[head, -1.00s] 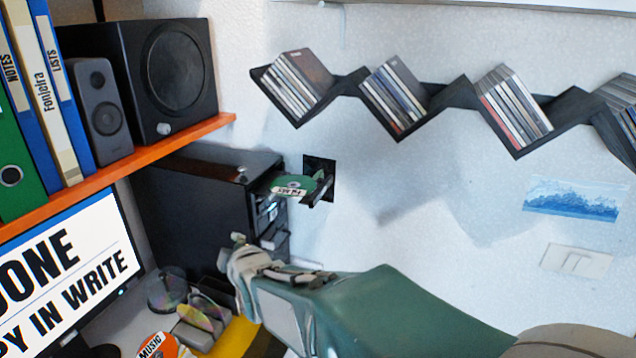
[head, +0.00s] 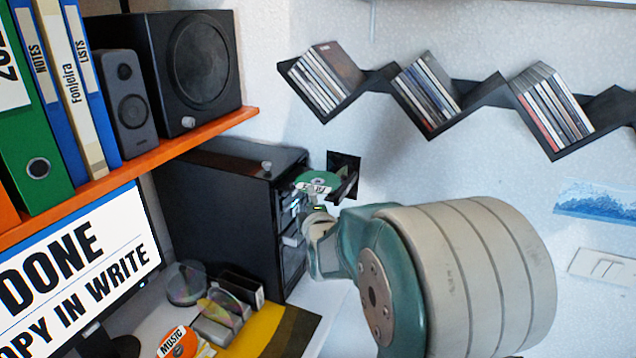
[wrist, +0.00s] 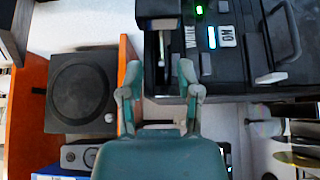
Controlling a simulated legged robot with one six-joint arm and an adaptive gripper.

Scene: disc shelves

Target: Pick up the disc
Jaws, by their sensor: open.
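In the wrist view my gripper (wrist: 160,72) is open, with one finger on each side of a gap. The end of the tray (wrist: 158,24) lines up with that gap. The disc is hard to make out there, seen nearly edge-on. I cannot tell whether the fingers touch it.
An orange shelf (head: 130,165) holds speakers (head: 185,75) and binders at left. A monitor (head: 75,262) stands below it. A zigzag wall rack (head: 378,82) holds cases.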

